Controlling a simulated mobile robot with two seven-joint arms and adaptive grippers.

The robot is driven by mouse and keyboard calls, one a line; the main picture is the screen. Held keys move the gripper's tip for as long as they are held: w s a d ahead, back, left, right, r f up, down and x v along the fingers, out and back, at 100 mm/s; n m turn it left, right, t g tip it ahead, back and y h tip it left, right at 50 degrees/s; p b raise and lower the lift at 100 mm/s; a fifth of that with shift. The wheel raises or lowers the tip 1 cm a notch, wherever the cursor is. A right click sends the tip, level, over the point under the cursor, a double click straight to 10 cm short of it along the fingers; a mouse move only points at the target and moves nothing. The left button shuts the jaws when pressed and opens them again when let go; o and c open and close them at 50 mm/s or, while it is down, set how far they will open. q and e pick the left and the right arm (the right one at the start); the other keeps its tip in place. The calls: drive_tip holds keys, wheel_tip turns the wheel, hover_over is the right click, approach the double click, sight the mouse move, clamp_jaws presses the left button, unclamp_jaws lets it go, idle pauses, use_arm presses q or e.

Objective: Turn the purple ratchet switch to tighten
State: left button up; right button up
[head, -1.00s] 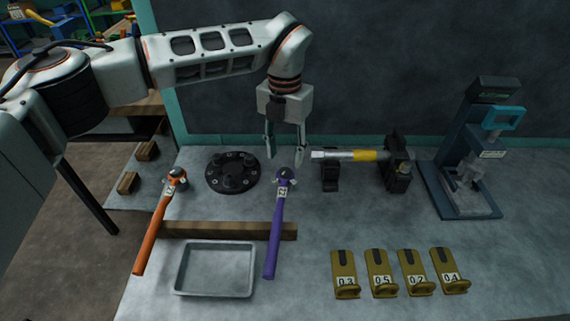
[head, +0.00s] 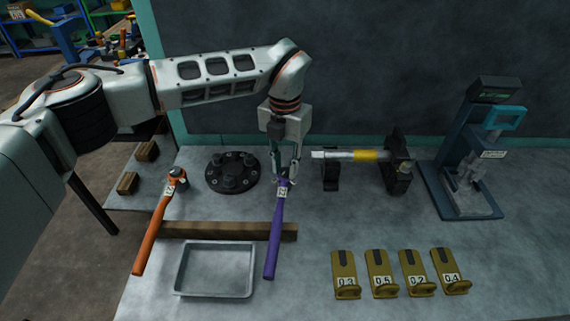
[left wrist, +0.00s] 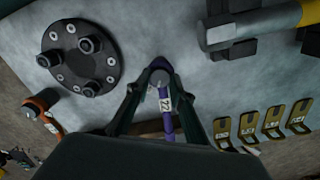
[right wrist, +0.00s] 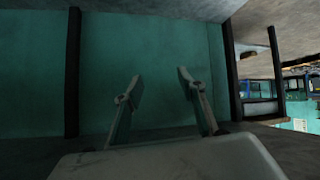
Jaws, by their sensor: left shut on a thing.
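The purple ratchet (head: 275,235) lies with its head end on the bench behind the wooden bar and its handle resting across the bar. Its head (left wrist: 160,72) and white number label show between my left fingers in the left wrist view. My left gripper (head: 285,177) points down and is shut on the ratchet's head. The fingers partly hide the head in the head view, and the switch itself is too small to make out. My right gripper (right wrist: 155,90) is open and empty in the right wrist view, facing a teal panel.
An orange ratchet (head: 153,230) lies to the left, also across the wooden bar (head: 220,230). A black bolted disc (head: 232,172) is behind. A metal tray (head: 215,270) sits in front. A yellow-banded shaft on stands (head: 365,155), a blue press and several numbered brass hooks are to the right.

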sight(285, 171)
use_arm(q)
drive_tip(key=m, duration=0.1)
drive_tip(key=m+p, duration=0.1)
drive_tip(key=shift+r+m, duration=0.2)
drive_tip(key=shift+m, duration=0.1)
drive_tip(key=shift+f+m+p, duration=0.15)
drive_tip(key=shift+m+p, duration=0.15)
drive_tip(key=shift+m, duration=0.9)
drive_tip(key=o, duration=1.1)
wheel_tip(285, 171, up, 12)
